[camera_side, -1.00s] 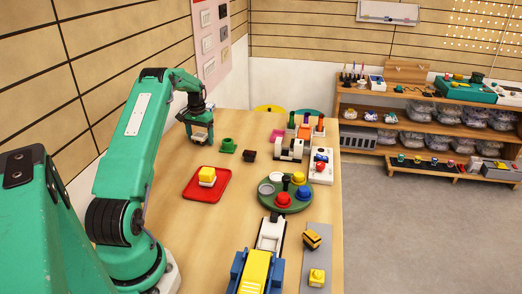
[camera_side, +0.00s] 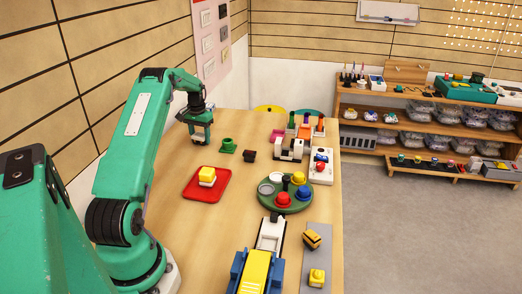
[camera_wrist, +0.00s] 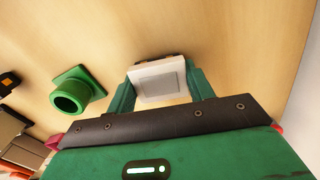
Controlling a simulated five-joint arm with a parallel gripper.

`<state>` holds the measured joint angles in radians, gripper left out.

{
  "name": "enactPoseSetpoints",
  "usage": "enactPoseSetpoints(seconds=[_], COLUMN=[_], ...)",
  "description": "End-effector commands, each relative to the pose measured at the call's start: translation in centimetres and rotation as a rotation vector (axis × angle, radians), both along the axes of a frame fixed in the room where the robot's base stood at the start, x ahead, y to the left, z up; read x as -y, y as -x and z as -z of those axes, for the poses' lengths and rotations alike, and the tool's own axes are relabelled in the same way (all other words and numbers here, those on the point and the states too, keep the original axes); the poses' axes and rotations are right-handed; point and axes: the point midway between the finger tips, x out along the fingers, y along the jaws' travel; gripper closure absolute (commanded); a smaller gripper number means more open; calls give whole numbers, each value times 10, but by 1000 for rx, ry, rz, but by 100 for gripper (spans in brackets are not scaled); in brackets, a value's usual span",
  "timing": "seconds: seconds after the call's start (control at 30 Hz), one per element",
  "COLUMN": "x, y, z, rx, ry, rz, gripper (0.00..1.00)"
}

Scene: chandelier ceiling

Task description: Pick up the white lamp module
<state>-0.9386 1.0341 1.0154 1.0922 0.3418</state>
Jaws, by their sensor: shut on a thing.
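The white lamp module (camera_wrist: 160,82) is a small white block with a greyish square face. In the wrist view it sits between the two green fingers of my gripper (camera_wrist: 160,90), which is shut on it. In the side view my gripper (camera_side: 201,137) is low over the far left part of the wooden table, and the module is mostly hidden between the fingers. I cannot tell whether the module still touches the table.
A green part with a round opening (camera_side: 228,146) stands just right of my gripper, with a dark block (camera_side: 249,155) beyond it. A red tray (camera_side: 222,191) holds a yellow and white block. A round green tray (camera_side: 300,204) holds several parts. The table's near left is clear.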

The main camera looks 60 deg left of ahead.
Motion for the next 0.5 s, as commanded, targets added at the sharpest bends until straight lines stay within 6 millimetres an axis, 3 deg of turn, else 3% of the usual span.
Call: enactPoseSetpoints(seconds=[0.27,0.5], x=[-1,6], y=[0,-3], z=[-16,-45], rx=[2,1], ry=[-3,-1], rz=[0,2], gripper=[70,70])
